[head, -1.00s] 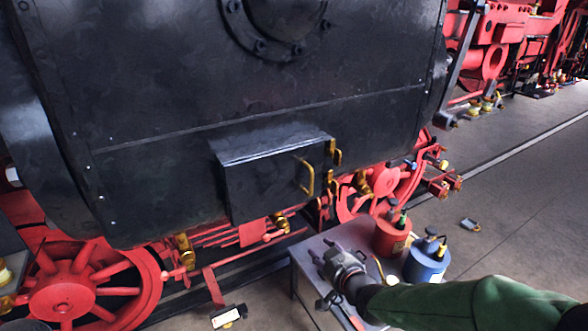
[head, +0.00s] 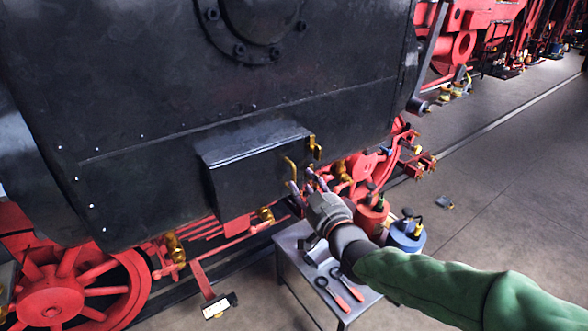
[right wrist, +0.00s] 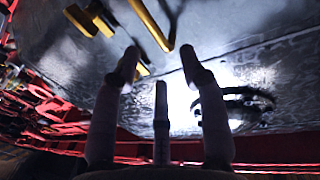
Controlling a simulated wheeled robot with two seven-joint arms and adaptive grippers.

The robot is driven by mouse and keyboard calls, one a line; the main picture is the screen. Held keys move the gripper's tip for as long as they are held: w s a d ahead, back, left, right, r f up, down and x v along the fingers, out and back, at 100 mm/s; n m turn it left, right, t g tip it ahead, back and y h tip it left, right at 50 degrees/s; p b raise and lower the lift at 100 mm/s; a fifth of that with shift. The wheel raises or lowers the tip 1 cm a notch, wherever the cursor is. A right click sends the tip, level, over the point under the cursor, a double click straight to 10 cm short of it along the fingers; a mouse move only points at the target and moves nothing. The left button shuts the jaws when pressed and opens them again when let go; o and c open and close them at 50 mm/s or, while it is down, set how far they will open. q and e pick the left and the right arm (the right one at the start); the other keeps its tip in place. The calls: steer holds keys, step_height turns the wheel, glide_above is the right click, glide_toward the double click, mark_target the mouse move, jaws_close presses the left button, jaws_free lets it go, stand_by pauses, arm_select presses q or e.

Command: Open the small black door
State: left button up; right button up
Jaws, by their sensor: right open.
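The small black door (head: 248,185) is the front of a dark box low on the locomotive's black side. It appears shut. A brass handle (head: 291,171) stands at its right end, with brass fittings (head: 314,149) just beyond. My right gripper (head: 302,182) is open and empty, its fingers pointing up toward the handle at the door's lower right. In the right wrist view, the spread fingers (right wrist: 160,66) show below the brass handle (right wrist: 152,25), apart from it. My left gripper is not in view.
Red wheels and rods run beneath the locomotive. A small lamp-like item (head: 219,305) lies at the lower left. Floor is open at right.

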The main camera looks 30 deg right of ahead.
steer(key=shift+w+d+p, duration=0.2)
steer(key=shift+w+p, duration=0.05)
steer(key=shift+w, duration=1.45)
steer(key=shift+w+d+p, duration=0.2)
steer(key=shift+w, duration=1.5)
jaws_close()
